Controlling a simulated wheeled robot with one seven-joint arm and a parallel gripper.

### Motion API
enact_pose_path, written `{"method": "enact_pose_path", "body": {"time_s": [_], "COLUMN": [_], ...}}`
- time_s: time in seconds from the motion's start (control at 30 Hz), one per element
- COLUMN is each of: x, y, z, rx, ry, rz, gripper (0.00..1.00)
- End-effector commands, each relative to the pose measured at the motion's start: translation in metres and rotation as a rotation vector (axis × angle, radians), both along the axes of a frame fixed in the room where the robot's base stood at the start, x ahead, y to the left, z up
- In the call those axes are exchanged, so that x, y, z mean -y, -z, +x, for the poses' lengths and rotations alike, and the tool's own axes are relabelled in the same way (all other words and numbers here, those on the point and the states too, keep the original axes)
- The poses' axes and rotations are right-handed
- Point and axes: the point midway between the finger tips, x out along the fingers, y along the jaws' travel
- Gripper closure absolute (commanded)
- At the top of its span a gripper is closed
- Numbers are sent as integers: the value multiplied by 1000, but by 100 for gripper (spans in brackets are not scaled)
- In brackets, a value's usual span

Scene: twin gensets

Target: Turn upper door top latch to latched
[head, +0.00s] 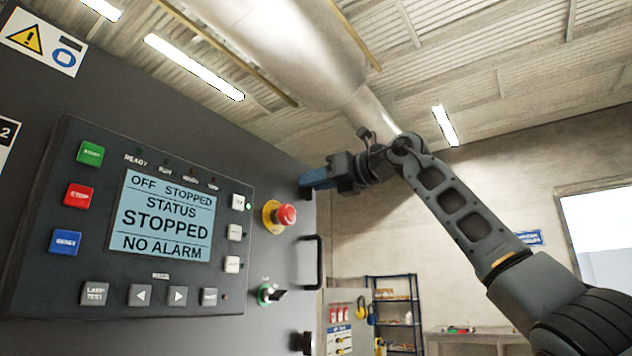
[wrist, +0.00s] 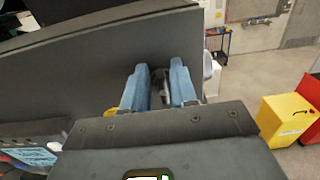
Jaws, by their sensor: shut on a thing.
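The dark grey cabinet door (head: 150,150) fills the left of the head view, and its face and edge also show in the wrist view (wrist: 90,65). My gripper (head: 308,180) is at the upper right edge of this door, with its blue fingers pointing left. In the wrist view my gripper (wrist: 160,75) has both blue fingers against the small dark top latch (wrist: 159,84), one on each side. The fingers hide most of the latch, so I cannot tell its angle. A second dark latch (head: 303,342) shows low on the door edge.
A control panel with a screen (head: 162,215), a red emergency stop (head: 285,215), a key switch (head: 268,294) and a black handle (head: 312,262) project from the door below my gripper. A shelf (head: 393,310) stands behind. A yellow box (wrist: 287,118) is at right in the wrist view.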

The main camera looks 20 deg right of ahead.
Motion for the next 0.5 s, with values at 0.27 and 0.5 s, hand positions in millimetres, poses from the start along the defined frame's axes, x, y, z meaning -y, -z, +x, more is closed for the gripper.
{"method": "enact_pose_path", "body": {"time_s": [0.27,0.5], "x": [0,0], "y": [1,2], "z": [1,1], "rx": [-2,-17], "ry": [0,0], "rz": [0,17], "gripper": [100,100]}}
